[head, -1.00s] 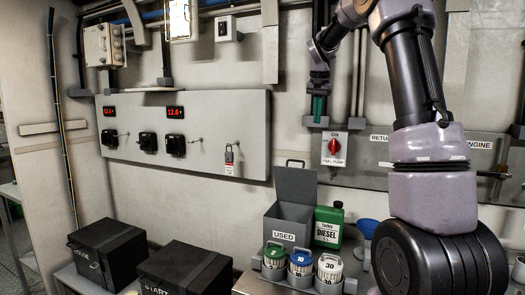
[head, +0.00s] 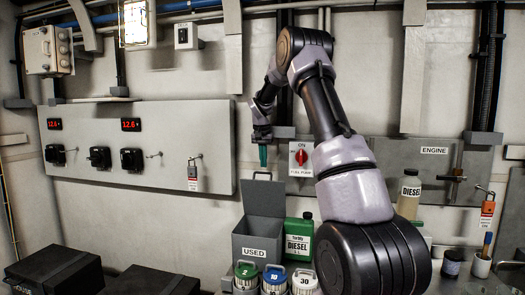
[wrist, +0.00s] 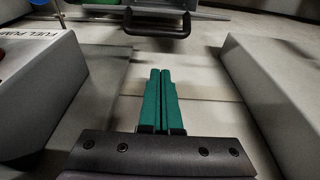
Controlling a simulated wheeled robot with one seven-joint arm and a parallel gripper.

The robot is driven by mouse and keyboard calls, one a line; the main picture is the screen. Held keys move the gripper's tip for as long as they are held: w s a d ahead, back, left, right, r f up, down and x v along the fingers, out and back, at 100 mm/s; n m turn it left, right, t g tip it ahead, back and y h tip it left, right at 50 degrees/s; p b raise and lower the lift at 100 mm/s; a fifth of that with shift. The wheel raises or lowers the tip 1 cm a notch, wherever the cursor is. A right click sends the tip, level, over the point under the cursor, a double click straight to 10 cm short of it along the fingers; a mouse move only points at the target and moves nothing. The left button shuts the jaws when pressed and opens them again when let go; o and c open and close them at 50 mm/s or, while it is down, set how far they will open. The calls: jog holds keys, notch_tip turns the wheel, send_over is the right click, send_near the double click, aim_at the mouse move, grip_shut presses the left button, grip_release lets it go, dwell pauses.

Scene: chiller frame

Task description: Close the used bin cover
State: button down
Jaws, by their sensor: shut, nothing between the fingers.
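The used bin (head: 257,240) is a grey box labelled USED on the bench. Its cover (head: 263,200) stands upright at the back, open, with a dark loop handle (head: 262,176) on its top edge. My gripper (head: 263,156) points down, its green fingers shut and empty, just above the handle in the head view. In the wrist view my gripper (wrist: 162,80) shows its fingers pressed together. The cover handle (wrist: 157,28) lies beyond the fingertips there, with a visible gap. The bin's inside is hidden.
A green diesel can (head: 299,240) stands right of the bin, and several lidded jars (head: 274,278) stand in front. The red-knob switch (head: 301,158) is on the wall right of my gripper. Black boxes (head: 55,270) lie at left.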

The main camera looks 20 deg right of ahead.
jog(key=shift+s+a+f, duration=0.25)
jog(key=shift+s+a, duration=0.15)
jog(key=shift+s, duration=0.2)
jog(key=shift+s+a+f, duration=0.2)
jog(key=shift+s+a, duration=0.2)
jog(key=shift+s, duration=0.2)
jog(key=shift+s+a, duration=0.1)
